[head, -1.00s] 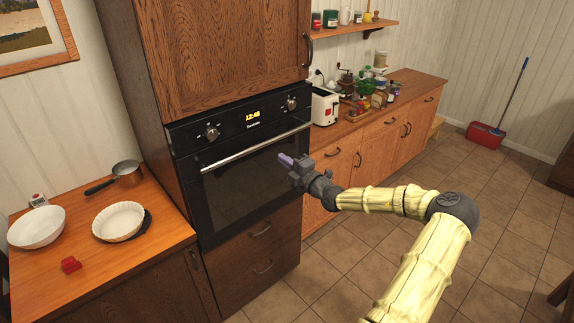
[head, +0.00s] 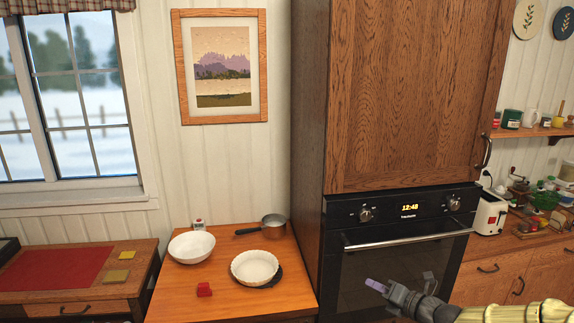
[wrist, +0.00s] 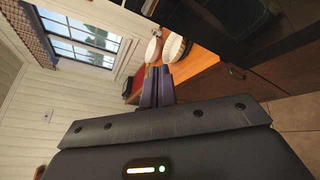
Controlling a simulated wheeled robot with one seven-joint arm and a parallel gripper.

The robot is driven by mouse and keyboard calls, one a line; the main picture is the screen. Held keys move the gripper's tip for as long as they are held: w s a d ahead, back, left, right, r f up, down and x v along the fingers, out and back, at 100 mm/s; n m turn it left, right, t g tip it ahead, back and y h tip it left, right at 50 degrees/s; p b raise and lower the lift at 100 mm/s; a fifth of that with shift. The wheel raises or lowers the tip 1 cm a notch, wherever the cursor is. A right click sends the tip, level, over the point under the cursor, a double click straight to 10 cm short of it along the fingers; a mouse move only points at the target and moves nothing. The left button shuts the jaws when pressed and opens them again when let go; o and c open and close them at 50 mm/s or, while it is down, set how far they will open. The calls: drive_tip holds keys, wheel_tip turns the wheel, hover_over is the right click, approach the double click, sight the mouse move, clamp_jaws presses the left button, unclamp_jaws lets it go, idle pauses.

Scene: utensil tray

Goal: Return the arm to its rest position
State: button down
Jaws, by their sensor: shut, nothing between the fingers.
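My gripper (head: 377,286) is at the lower right of the head view, in front of the dark oven (head: 400,255), with its purple fingers pointing left. In the wrist view, the two purple fingers (wrist: 158,78) lie side by side, shut and empty. My pale yellow arm enters from the lower right corner of the head view. Most of the arm is outside the frame.
A toaster (head: 490,213) stands on the right counter. A red mat (head: 55,269) lies far left.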

drive_tip(key=s+a+f+n+g+h, duration=0.1)
drive_tip(key=s+a+f+n+g, duration=0.2)
drive_tip(key=s+a+n+g, duration=0.45)
drive_tip(key=s+a+f+n+g+h, duration=0.1)
drive_tip(key=s+a+f+n+g, duration=0.15)
drive_tip(key=s+a+n, duration=0.55)
drive_tip(key=s+d+r+n+h, duration=0.1)
drive_tip(key=s+d+n+h, duration=0.1)
drive_tip(key=n, duration=0.5)
drive_tip(key=s+d+r+n+h+b, duration=0.1)
drive_tip(key=s+d+r+n+h, duration=0.1)
drive_tip(key=s+n, duration=0.3)
drive_tip(key=s+d+r+n+h, duration=0.1)
drive_tip(key=s+r+n+h, duration=0.1)
drive_tip(key=n, duration=0.9)
drive_tip(key=shift+s+d+r+h+b, duration=0.25)
drive_tip(key=shift+s+d+h+b, duration=0.15)
drive_tip(key=shift+s+h, duration=0.55)
drive_tip(key=shift+s, duration=0.1)
